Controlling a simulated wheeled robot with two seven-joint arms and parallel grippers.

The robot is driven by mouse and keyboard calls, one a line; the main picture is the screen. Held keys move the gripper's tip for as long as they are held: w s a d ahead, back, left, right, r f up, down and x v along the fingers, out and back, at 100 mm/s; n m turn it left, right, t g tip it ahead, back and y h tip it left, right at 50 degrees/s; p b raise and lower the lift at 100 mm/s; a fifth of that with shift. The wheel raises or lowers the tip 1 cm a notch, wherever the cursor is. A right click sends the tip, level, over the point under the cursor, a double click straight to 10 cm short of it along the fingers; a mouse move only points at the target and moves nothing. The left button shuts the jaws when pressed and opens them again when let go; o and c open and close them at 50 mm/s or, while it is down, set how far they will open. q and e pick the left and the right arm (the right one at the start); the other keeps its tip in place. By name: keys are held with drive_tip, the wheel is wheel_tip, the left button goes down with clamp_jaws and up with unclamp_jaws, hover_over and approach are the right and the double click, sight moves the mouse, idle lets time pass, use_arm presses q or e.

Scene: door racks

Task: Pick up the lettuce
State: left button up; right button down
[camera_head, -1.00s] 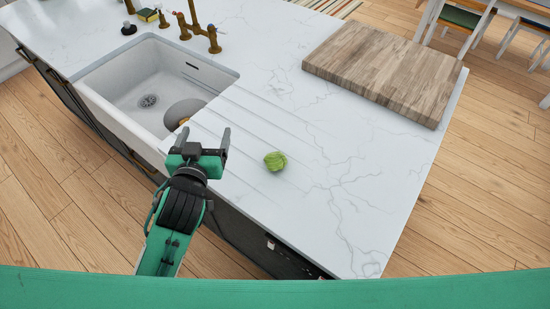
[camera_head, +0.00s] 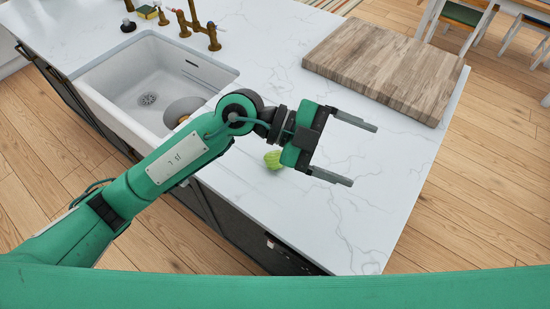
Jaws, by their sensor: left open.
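The lettuce (camera_head: 271,160) is a small green lump on the white marble counter, right of the sink. Its right side is partly hidden behind my left gripper. My left gripper (camera_head: 357,152) is open and empty, with its two fingers spread and pointing right. It is above the counter, and its palm is just to the right of the lettuce in the picture, with the fingertips farther right and past it. My right gripper is not in view.
The white marble counter (camera_head: 370,215) is clear around the lettuce. A thick wooden board (camera_head: 385,68) lies at the back right. A white sink (camera_head: 135,75) with brass taps (camera_head: 200,30) is at the left. Something round and grey (camera_head: 183,110) is in the sink.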

use_arm(q)
wheel_tip(320, 180, down, 6)
drive_tip(key=w+a+r+t+y, duration=0.1)
drive_tip(key=w+a+t+y, duration=0.15)
drive_tip(key=y, duration=0.25)
drive_tip(key=n+t+y, duration=0.4)
drive_tip(key=n+y, duration=0.1)
drive_tip(key=y, duration=0.4)
approach(274, 156)
drive_tip(key=shift+m+g, duration=0.25)
drive_tip(key=shift+m, duration=0.05)
drive_tip(key=f, duration=0.1)
drive_tip(key=f+p, duration=0.1)
drive_tip(key=f, duration=0.1)
drive_tip(key=w+f+p, duration=0.1)
drive_tip(key=f, duration=0.1)
drive_tip(key=shift+d+f, duration=0.2)
drive_tip(key=shift+d, duration=0.15)
drive_tip(key=shift+f+p, duration=0.45)
drive_tip(key=shift+p, duration=0.25)
drive_tip(key=f, duration=0.1)
drive_tip(key=f+p, duration=0.2)
drive_tip(key=f, duration=0.1)
drive_tip(key=shift+w+d, duration=0.25)
drive_tip(key=shift+f, duration=0.25)
drive_tip(key=c, duration=1)
drive_tip(key=shift+c, duration=0.2)
drive_tip(key=shift+r, duration=0.1)
